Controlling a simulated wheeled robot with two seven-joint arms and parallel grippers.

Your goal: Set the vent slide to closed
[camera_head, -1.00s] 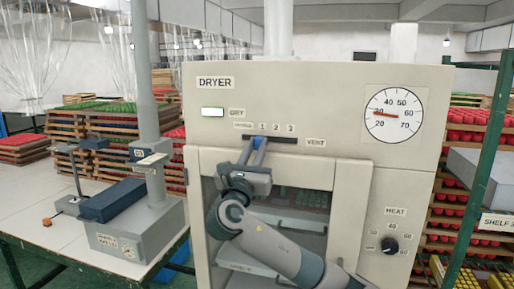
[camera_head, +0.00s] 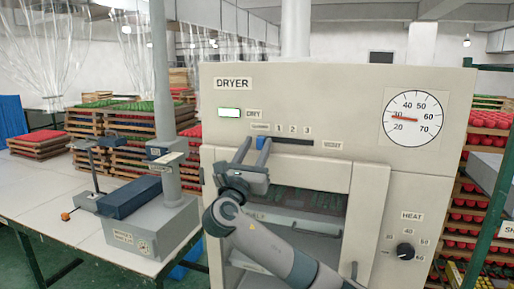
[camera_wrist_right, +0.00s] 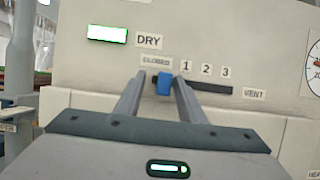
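The vent slide's blue knob (camera_head: 262,142) sits at the left end of the dark slot (camera_head: 293,142) on the dryer's (camera_head: 340,100) front. In the right wrist view the knob (camera_wrist_right: 164,84) is just below the CLOSED label (camera_wrist_right: 157,61), left of the 1, 2 and 3 marks. My right gripper (camera_head: 254,150) is open at the slot. Its two fingers stand apart on either side of the knob, with visible gaps between. My left gripper is not in view.
A green-white lamp (camera_head: 229,112) is lit beside DRY. A round dial (camera_head: 414,118) and the heat knob (camera_head: 405,250) are on the dryer's right side. A bench (camera_head: 60,200) with a grey device (camera_head: 150,225) stands at left, and a green post (camera_head: 490,200) at right.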

